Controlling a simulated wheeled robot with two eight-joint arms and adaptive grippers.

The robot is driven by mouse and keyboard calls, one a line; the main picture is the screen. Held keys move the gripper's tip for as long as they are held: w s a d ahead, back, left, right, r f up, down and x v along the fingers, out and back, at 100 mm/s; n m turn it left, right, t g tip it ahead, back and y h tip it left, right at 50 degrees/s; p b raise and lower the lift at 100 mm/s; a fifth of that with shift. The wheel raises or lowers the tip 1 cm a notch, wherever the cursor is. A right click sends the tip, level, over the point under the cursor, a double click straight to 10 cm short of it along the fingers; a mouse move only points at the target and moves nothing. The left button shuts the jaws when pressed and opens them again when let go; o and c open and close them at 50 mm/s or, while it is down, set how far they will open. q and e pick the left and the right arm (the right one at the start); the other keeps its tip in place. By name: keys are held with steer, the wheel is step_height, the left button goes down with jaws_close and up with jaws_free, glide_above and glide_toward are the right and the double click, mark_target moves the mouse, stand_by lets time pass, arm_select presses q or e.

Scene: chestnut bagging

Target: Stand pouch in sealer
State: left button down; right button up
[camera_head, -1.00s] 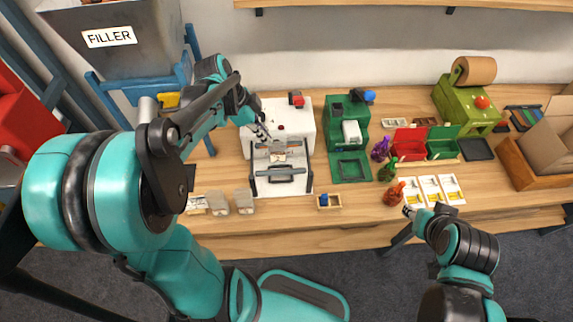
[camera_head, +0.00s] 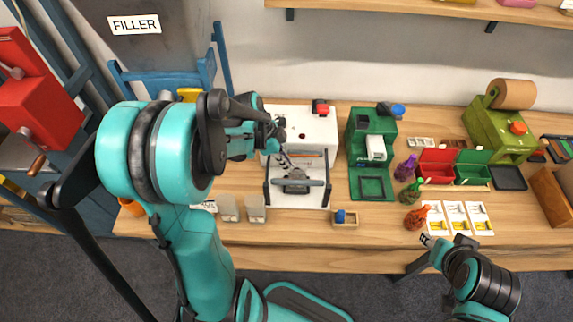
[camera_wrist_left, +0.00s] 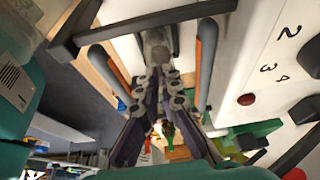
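My left gripper (camera_head: 287,166) is over the front of the sealer, close to the bar. In the left wrist view its fingers (camera_wrist_left: 160,78) converge on a small grey piece (camera_wrist_left: 157,45), which looks like the pouch. A greyish shape also shows below the fingers in the head view (camera_head: 296,175); whether it stands or rests on the sealer is unclear. My right gripper (camera_head: 428,241) is at the bench's front edge, its fingers too small to judge.

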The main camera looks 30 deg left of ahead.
arm_select(q)
steer(key=shift+f, duration=0.2)
steer(key=c, duration=1.7)
jaws_free()
steer(key=shift+r, duration=0.1)
steer(key=shift+r, duration=0.1)
